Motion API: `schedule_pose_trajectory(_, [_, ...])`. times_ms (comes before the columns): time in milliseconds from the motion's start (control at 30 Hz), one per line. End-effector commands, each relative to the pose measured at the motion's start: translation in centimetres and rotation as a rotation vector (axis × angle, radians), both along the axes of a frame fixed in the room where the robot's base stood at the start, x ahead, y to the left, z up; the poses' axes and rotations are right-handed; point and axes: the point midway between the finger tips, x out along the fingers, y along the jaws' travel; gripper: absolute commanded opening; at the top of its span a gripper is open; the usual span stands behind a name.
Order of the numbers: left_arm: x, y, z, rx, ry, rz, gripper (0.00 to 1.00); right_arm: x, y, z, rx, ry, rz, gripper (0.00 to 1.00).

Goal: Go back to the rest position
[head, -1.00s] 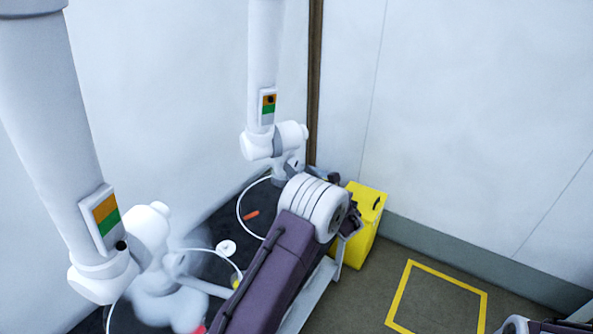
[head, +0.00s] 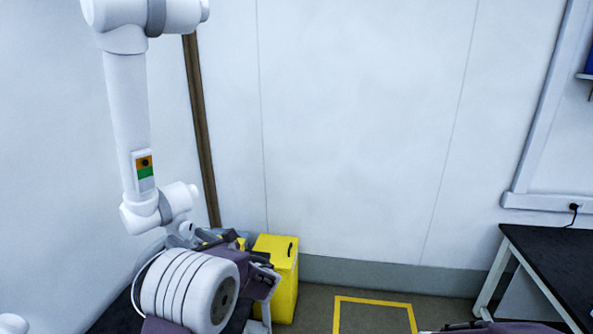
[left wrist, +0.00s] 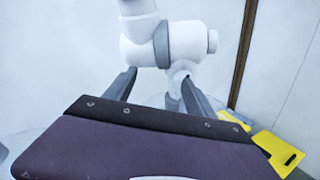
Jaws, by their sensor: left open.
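My left gripper (left wrist: 160,88) is open, with two grey fingers standing apart beyond its purple body in the left wrist view. My right gripper is not in view; only a little dark and purple part of me shows at the bottom right edge.
A white hanging jointed arm (head: 128,100) with an orange and green panel comes down close to my left arm; it also shows in the left wrist view (left wrist: 165,42). A yellow bin (head: 277,280) stands beside it. A black-topped table (head: 560,265) is at right. Yellow-marked floor lies between.

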Motion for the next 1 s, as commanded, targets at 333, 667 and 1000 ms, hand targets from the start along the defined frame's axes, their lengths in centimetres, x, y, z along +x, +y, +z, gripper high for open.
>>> schedule_pose_trajectory(333, [-23.7, -1.4, -18.1, -1.058, -0.370, 0.822, 0.64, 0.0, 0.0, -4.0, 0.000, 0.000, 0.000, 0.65])
schedule_pose_trajectory(667, [-25.5, -15.2, -24.2, -1.588, -1.211, 1.708, 0.64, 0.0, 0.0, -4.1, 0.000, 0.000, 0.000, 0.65])
schedule_pose_trajectory(1000, [-24.7, -15.2, -24.1, -1.592, -1.301, 1.749, 0.64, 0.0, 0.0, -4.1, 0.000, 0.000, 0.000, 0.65])
